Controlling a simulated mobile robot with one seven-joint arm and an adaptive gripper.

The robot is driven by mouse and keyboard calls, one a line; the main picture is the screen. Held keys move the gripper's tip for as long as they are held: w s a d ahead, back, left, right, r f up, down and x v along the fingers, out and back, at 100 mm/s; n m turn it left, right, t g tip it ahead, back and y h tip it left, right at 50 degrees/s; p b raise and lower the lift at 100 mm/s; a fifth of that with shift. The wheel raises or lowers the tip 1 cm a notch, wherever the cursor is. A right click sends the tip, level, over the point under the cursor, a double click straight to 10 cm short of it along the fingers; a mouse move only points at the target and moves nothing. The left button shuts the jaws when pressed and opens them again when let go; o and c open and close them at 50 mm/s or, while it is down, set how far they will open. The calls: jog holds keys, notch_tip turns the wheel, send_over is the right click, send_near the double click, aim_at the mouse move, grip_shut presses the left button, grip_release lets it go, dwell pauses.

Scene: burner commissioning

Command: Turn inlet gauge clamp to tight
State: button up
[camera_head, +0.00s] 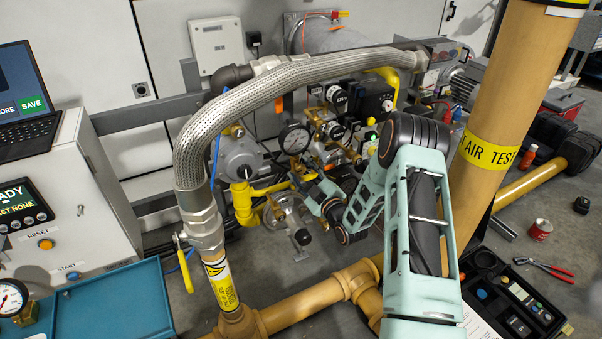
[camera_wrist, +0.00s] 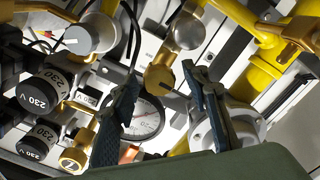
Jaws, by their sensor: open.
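A round white-faced gauge (camera_head: 295,137) with a black rim stands among the brass fittings of the burner train. In the wrist view the gauge (camera_wrist: 146,118) shows behind my fingers, partly covered by the left one. My gripper (camera_wrist: 160,80) is open, its two dark fingers apart. A brass fitting (camera_wrist: 161,76) shows between the fingertips, and I see no clear contact. I cannot tell which brass part is the inlet gauge clamp, or its setting. In the head view my gripper (camera_head: 300,178) is just below the gauge and partly hidden by my arm.
A braided hose (camera_head: 280,82) arches over the train from a yellow-brown pipe (camera_head: 310,303). Black 230 V coils (camera_wrist: 38,92) crowd the left of the wrist view; yellow piping (camera_wrist: 262,75) is at its right. A control cabinet (camera_head: 75,195) stands left, an open toolcase (camera_head: 515,300) lower right.

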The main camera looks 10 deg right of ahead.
jog(key=shift+w, duration=0.2)
jog(key=shift+c, duration=0.4)
grip_shut()
